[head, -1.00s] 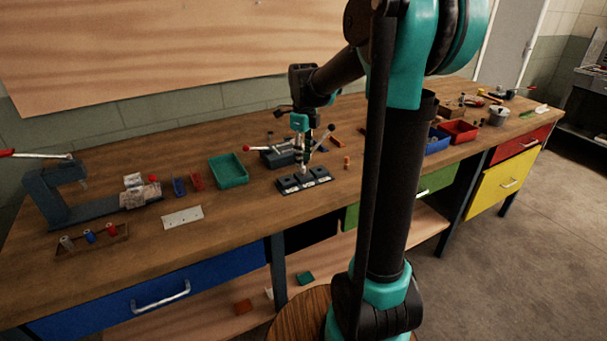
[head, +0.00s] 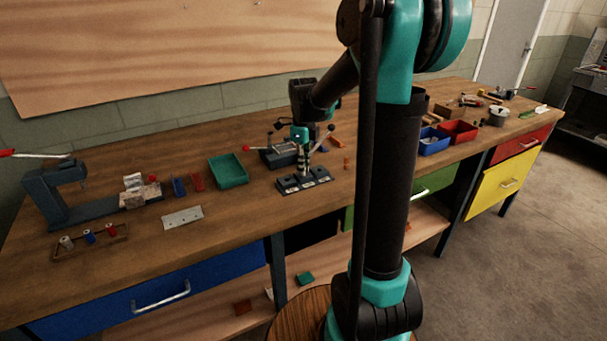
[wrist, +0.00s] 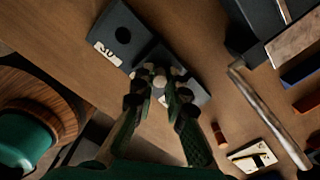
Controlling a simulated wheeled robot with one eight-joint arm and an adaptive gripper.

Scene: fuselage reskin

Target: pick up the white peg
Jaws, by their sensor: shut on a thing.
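The white peg (wrist: 160,79) shows as a pale round end between my fingertips in the wrist view. My gripper (wrist: 158,84) is shut on it, with one finger on each side. In the head view my gripper (head: 303,169) points down over the dark peg block (head: 315,181) on the workbench. The block also shows in the wrist view (wrist: 122,32), with an empty round hole and a pale label on its left part. The peg's lower end is hidden, so I cannot tell whether it still sits in the block.
A grey vise-like tool with lever handles (head: 279,157) stands close behind the block. A green tray (head: 229,171) lies to the left, and blue (head: 434,143) and red (head: 460,131) bins stand to the right. A small orange cylinder (wrist: 219,133) is near my gripper.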

